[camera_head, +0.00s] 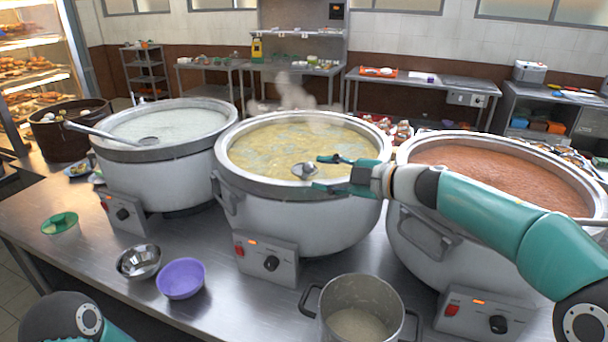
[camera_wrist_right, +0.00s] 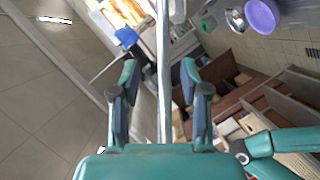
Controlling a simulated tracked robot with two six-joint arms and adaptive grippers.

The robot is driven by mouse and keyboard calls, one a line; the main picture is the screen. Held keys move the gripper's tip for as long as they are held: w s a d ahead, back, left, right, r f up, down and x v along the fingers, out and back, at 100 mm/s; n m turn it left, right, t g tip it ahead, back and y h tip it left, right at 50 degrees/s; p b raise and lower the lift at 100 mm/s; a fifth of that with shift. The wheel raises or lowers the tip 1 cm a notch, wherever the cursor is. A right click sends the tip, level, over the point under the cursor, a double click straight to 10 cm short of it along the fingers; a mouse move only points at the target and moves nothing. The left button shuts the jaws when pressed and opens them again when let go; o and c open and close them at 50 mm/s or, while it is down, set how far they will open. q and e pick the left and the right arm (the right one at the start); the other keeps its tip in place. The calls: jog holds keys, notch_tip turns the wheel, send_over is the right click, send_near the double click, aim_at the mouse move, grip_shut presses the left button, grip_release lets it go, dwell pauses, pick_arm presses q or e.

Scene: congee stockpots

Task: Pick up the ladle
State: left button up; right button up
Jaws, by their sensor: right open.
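A ladle's round metal bowl (camera_head: 305,171) shows over the near side of the middle pot (camera_head: 300,215), which holds yellowish congee. My right gripper (camera_head: 322,172) is open just right of that bowl, one finger above and one below its level. In the right wrist view, a thin silver rod (camera_wrist_right: 163,85), which looks like the ladle handle, runs between the open fingers (camera_wrist_right: 158,72) without visible contact on either. Another ladle (camera_head: 95,131) rests across the left pot (camera_head: 155,172), its handle over the left rim. My left gripper is outside the view.
The right pot (camera_head: 420,235) holds reddish congee under my right arm. Steam rises behind the middle pot.

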jog(key=a, duration=0.1)
jog(key=w+a, duration=0.1)
jog(key=a, duration=0.1)
jog(key=shift+w+a+f, duration=0.15)
jog(key=shift+a+f, duration=0.15)
jog(key=shift+f, duration=0.05)
jog(key=shift+w+a+f+p, duration=0.15)
jog(key=shift+w+a+p, duration=0.15)
jog(key=shift+w, duration=0.05)
grip_shut()
